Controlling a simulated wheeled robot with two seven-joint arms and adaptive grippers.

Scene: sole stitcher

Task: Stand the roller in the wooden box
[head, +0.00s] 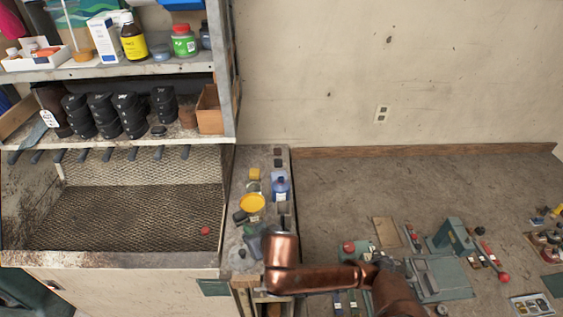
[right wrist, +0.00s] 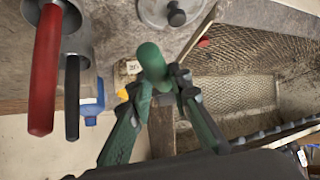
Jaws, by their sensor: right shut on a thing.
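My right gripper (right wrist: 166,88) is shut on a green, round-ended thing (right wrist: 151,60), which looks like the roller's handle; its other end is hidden. In the head view my copper wrist is over the narrow bench strip right of the mesh bin and hides most of this gripper. An open wooden box (head: 210,110) stands at the right end of the middle shelf, well apart from the gripper. My left gripper is not in view.
A blue bottle (head: 280,186) and a yellow dish (head: 252,203) stand on the narrow strip near my wrist. The mesh bin (head: 130,215) is nearly bare, with a small red ball (head: 205,231). Black stacked cups (head: 103,114) stand left of the wooden box.

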